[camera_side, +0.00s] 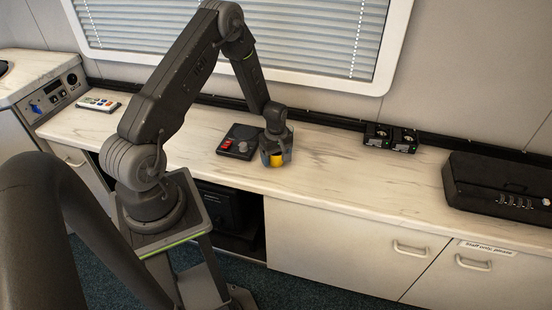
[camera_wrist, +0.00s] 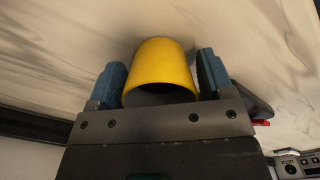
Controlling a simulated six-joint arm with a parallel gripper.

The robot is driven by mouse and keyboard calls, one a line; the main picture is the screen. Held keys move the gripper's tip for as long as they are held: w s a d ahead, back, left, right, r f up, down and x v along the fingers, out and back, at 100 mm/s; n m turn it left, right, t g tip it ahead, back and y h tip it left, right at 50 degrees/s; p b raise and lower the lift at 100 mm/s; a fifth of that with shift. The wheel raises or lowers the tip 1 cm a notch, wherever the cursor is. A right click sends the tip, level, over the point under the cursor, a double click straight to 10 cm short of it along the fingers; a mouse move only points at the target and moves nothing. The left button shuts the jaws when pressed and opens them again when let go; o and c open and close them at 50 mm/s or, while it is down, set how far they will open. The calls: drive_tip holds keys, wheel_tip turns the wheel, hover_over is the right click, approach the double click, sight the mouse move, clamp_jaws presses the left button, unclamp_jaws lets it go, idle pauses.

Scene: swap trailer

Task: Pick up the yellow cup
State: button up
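The yellow cup (camera_side: 277,160) is on the white marbled counter (camera_side: 330,180), under my gripper (camera_side: 275,155) in the side view. In the wrist view the yellow cup (camera_wrist: 162,65) lies between the two blue fingers of my gripper (camera_wrist: 162,75), with its dark opening toward the palm. The fingers stand apart, one on each side of the cup. Narrow gaps show beside the cup's far, narrower part. Near the rim the fingers are very close to it, and contact there is hard to tell.
A dark box with a red switch and a knob (camera_side: 238,142) stands just left of the cup. Small black-and-green devices (camera_side: 390,138) and a black case (camera_side: 500,188) are to the right.

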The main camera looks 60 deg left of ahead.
drive_tip(key=c, duration=0.7)
drive_tip(key=shift+r, duration=0.2)
drive_tip(key=shift+r, duration=1.15)
drive_tip(key=shift+s+a+r, duration=0.15)
drive_tip(key=shift+r, duration=0.75)
drive_tip(key=s+a+r, duration=0.1)
drive_tip(key=s, duration=0.1)
drive_tip(key=s+a+r, duration=0.3)
drive_tip(key=s, duration=0.1)
drive_tip(key=shift+s+a+r, duration=0.3)
drive_tip(key=shift+s+r, duration=0.1)
drive_tip(key=shift+s+a+r, duration=0.45)
drive_tip(key=shift+s, duration=0.15)
drive_tip(key=shift+s+a+r, duration=0.4)
drive_tip(key=shift+s, duration=0.2)
